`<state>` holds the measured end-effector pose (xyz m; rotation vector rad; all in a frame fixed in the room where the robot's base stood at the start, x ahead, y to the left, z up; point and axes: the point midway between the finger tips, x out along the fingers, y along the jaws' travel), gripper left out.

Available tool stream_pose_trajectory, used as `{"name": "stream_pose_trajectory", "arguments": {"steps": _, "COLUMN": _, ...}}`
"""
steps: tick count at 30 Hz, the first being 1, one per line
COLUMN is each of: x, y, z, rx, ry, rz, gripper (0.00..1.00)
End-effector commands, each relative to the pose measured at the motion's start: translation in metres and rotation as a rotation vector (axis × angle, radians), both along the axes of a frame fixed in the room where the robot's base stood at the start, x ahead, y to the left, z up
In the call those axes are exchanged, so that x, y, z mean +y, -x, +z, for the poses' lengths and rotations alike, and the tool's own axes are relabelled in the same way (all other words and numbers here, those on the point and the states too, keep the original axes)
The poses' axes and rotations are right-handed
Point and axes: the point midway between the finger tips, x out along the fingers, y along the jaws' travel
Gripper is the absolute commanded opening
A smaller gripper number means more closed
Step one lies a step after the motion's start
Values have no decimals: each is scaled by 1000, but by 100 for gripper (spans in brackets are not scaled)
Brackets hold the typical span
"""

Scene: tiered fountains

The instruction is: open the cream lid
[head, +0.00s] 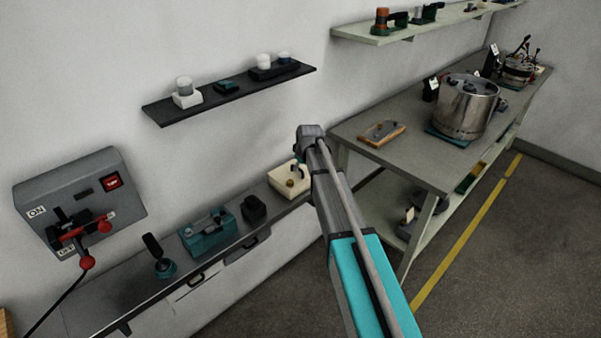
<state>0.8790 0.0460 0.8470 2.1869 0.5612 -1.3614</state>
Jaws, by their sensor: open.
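A cream box-like object (281,187) sits at the right end of the low grey wall bench. A small brownish knob (290,183) shows on its front. I cannot make out where the lid's edge runs or whether it is raised. My arm reaches up from the bottom right, and its grey end joint (311,131) is above and right of the cream object in the picture. The arm covers the area just right of the object. My gripper's fingers do not show, so their distance from the lid cannot be seen.
A dark block (253,208) and a teal device (209,233) stand left of the cream object. A dark shelf (215,103) hangs above. At right, a table (365,165) holds a metal pot (465,108). A grey switch box (80,195) is on the wall.

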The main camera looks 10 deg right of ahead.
Motion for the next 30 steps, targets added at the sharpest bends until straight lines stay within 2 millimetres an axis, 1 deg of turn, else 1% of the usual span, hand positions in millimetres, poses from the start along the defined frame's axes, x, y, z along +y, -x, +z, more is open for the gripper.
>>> {"name": "stream_pose_trajectory", "arguments": {"steps": 1, "x": 0, "y": -3, "z": -7, "rx": 0, "ry": 0, "rz": 0, "gripper": 51}}
{"name": "stream_pose_trajectory", "arguments": {"steps": 9, "x": 1, "y": -8, "z": -19, "rx": 0, "ry": 0, "rz": 0, "gripper": 51}}
{"name": "stream_pose_trajectory", "arguments": {"steps": 23, "x": 2, "y": -9, "z": -20, "rx": 0, "ry": 0, "rz": 0, "gripper": 51}}
{"name": "stream_pose_trajectory", "arguments": {"steps": 24, "x": 2, "y": -9, "z": -20, "rx": 0, "ry": 0, "rz": 0, "gripper": 44}}
{"name": "stream_pose_trajectory", "arguments": {"steps": 29, "x": 2, "y": -9, "z": -20, "rx": 0, "ry": 0, "rz": 0, "gripper": 14}}
{"name": "stream_pose_trajectory", "arguments": {"steps": 30, "x": 2, "y": -9, "z": -20, "rx": 0, "ry": 0, "rz": 0, "gripper": 7}}
